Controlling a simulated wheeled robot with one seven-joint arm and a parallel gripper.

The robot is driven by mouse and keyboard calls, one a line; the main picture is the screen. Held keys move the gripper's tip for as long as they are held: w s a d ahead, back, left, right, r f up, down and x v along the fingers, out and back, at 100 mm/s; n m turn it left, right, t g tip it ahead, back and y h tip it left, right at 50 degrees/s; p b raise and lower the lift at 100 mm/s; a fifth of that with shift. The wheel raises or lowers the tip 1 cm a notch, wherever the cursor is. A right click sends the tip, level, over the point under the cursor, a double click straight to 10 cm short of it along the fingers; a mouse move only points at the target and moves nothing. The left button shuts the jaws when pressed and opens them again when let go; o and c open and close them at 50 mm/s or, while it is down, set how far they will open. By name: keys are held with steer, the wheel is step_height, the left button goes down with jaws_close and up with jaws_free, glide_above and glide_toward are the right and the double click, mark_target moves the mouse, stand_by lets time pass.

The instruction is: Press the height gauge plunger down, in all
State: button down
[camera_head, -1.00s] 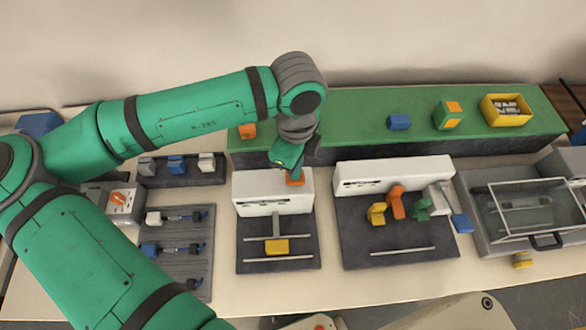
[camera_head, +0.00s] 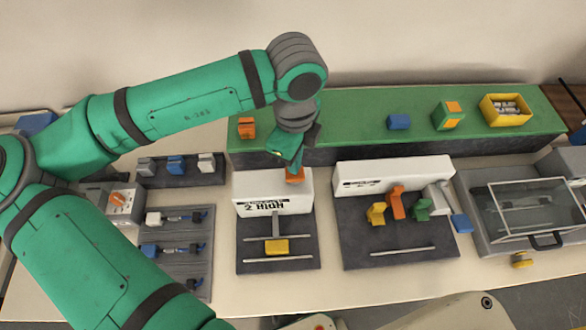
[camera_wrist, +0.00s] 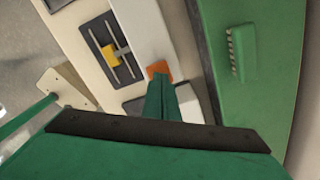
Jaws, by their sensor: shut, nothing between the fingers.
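The height gauge (camera_head: 245,196) is a white box on a dark base plate, left of the middle of the bench. Its front display reads "2 HIGH". The orange plunger (camera_head: 296,179) is on its top near the right end. A yellow block (camera_head: 276,247) lies on the gauge's base plate below the grey stem. My gripper (camera_head: 294,168) is shut and points down at the plunger, its tips at or very near it. In the wrist view the shut fingers (camera_wrist: 160,80) end right beside the orange plunger (camera_wrist: 158,68). Whether they touch cannot be told for sure.
A second white station (camera_head: 393,174) with yellow, orange and green pieces stands to the right. A green raised shelf (camera_head: 350,115) runs behind, with a yellow bin (camera_head: 507,110). A clear-lidded box (camera_head: 485,225) is far right. A grey rack (camera_head: 180,225) is to the left.

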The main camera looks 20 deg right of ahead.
step_height(320, 180, up, 2)
steer(key=shift+w+d, duration=0.1)
steer(key=shift+r, duration=1)
stand_by(0.4)
